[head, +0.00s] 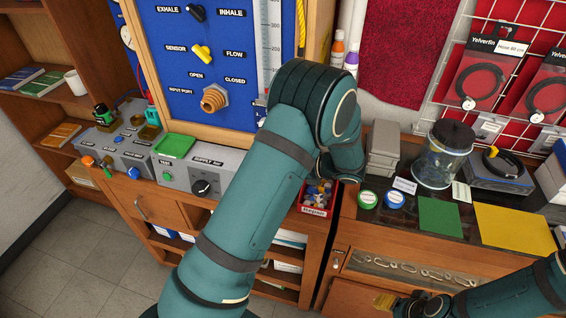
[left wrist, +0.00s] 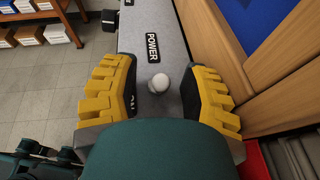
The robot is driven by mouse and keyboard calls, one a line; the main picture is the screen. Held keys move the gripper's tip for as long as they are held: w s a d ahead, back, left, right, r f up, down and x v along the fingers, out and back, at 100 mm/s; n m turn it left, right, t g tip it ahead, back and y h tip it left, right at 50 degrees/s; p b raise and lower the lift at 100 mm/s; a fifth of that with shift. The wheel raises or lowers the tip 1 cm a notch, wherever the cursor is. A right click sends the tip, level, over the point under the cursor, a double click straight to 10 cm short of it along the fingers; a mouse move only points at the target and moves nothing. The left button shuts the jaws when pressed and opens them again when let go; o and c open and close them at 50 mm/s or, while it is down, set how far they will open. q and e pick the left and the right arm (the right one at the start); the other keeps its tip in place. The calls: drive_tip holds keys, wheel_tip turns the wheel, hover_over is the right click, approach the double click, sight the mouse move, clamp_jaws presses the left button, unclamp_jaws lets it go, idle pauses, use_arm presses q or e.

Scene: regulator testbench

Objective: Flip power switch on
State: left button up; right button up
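The power switch (left wrist: 159,83) shows in the left wrist view as a round whitish knob on a grey panel (left wrist: 172,55), below a black POWER label (left wrist: 152,45). My left gripper (left wrist: 160,70) is open, with one yellow finger on either side of the switch. I cannot tell whether either finger touches it. A dark label beside the left finger is partly covered. In the head view my left arm hides the switch and the left gripper. My right gripper (head: 390,301) shows only partly at the lower right, away from the panel; its opening is unclear.
The grey supply box (head: 231,162) has a black dial (head: 202,188) and a green button (head: 167,176). A wooden frame with a blue board (head: 225,60) rises behind it. A red parts bin (head: 316,198) stands right of my left arm.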

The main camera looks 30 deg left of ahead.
use_arm(q)
drive_tip(key=shift+d, duration=0.1)
drive_tip(key=v, duration=1.2)
idle(0.4)
